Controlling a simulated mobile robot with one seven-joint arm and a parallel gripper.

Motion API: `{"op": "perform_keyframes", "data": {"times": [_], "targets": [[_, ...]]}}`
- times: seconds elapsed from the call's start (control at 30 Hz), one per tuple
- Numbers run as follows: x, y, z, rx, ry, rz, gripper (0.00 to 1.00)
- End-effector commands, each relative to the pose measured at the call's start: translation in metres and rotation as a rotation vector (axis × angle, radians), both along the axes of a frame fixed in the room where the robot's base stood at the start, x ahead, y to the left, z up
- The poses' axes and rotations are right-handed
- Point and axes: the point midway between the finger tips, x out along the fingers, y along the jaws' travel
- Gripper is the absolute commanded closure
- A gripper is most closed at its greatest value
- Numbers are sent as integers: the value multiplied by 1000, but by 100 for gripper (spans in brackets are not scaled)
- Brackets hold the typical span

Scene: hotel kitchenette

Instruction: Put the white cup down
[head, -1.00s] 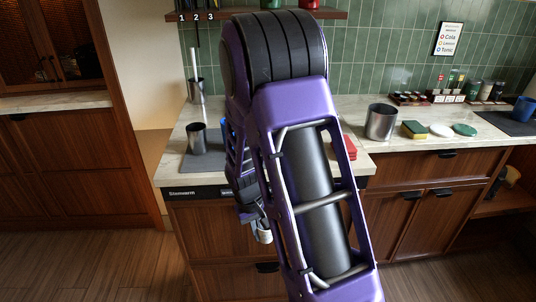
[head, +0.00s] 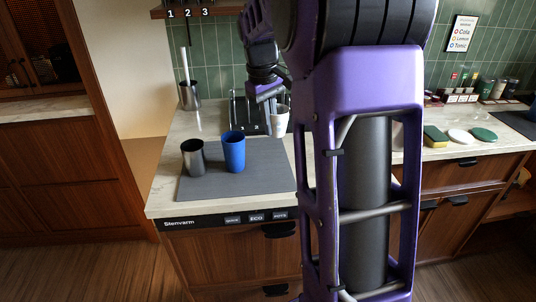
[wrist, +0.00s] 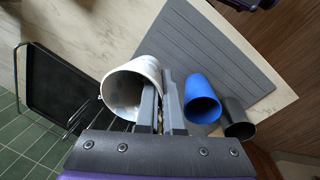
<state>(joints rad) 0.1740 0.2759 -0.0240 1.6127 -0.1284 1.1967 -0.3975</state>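The white cup (head: 280,124) is in my gripper (head: 274,100), near the back right edge of the grey mat (head: 215,185) on the counter. In the wrist view the cup (wrist: 122,92) has its open mouth towards the camera. My gripper's fingers (wrist: 163,85) are close together at the cup's rim, one seemingly inside and one outside, pinching its wall. The head view shows the cup roughly upright. I cannot tell whether its base touches anything.
A blue cup (head: 233,152) and a dark metal cup (head: 193,158) stand on the mat. A black rack (head: 243,112) stands behind. A metal holder (head: 189,96) is at the back left. The mat's front part is clear. My arm hides the counter's middle.

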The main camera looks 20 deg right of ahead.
Motion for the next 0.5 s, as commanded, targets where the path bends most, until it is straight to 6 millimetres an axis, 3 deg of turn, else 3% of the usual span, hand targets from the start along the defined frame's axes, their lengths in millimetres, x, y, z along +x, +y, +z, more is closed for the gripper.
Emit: {"op": "perform_keyframes", "data": {"times": [0.5], "targets": [[0, 0, -62, 1, 2, -1, 100]]}}
